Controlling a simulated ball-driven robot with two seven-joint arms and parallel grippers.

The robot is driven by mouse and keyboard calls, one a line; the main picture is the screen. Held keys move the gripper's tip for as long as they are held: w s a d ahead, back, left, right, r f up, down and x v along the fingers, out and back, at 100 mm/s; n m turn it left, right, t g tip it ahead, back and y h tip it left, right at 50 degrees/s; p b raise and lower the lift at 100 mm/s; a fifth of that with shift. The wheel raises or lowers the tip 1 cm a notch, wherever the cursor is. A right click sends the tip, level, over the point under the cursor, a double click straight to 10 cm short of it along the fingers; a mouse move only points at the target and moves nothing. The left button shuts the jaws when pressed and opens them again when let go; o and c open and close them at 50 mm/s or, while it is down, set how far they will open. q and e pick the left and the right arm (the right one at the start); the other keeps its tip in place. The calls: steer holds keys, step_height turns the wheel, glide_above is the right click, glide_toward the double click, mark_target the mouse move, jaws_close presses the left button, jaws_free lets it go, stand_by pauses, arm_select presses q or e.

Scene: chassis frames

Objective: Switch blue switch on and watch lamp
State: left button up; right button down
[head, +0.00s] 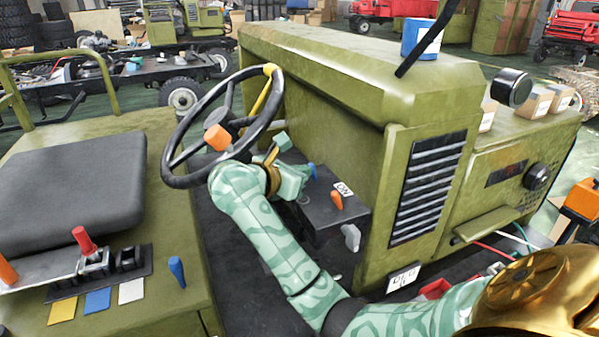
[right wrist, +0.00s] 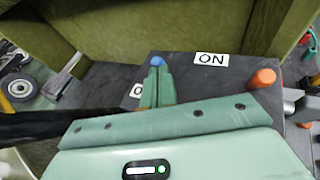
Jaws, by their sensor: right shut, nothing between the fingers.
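The blue switch (head: 312,171) is on a dark panel (head: 318,222) behind the steering wheel. Only its blue tip (right wrist: 157,61) shows in the right wrist view, just beyond my fingertips. My right gripper (head: 303,176) is shut and empty, with its fingers (right wrist: 157,82) right at the switch. I cannot tell whether they touch it, or which way the switch is set. A white ON label (head: 344,188) lies to the right of the switch. I cannot identify the lamp for sure; a dark round headlight-like part (head: 511,87) stands on the right, unlit. My left gripper is not in view.
An orange switch (head: 336,201) stands on the same panel, near the ON label. The steering wheel (head: 173,180) is close beside my right forearm. The green hood (head: 340,65) rises behind the panel. A seat (head: 70,185) and a red lever (head: 84,240) are at left.

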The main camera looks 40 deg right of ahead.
steer(key=y, duration=0.1)
steer(key=d+r+m+y+p, duration=0.1)
steer(key=shift+s+d+r+y, duration=0.1)
steer(key=shift+s+r+y, duration=0.1)
steer(key=shift+y, duration=0.1)
steer(key=shift+s+d+r+y+p, duration=0.15)
steer(key=shift+d+y+p, duration=0.25)
steer(key=shift+y, duration=0.3)
steer(key=shift+d+m+t+y, duration=0.25)
steer(key=shift+m+t+y, duration=0.05)
steer(key=shift+r+p, duration=0.55)
steer(key=shift+r, duration=0.2)
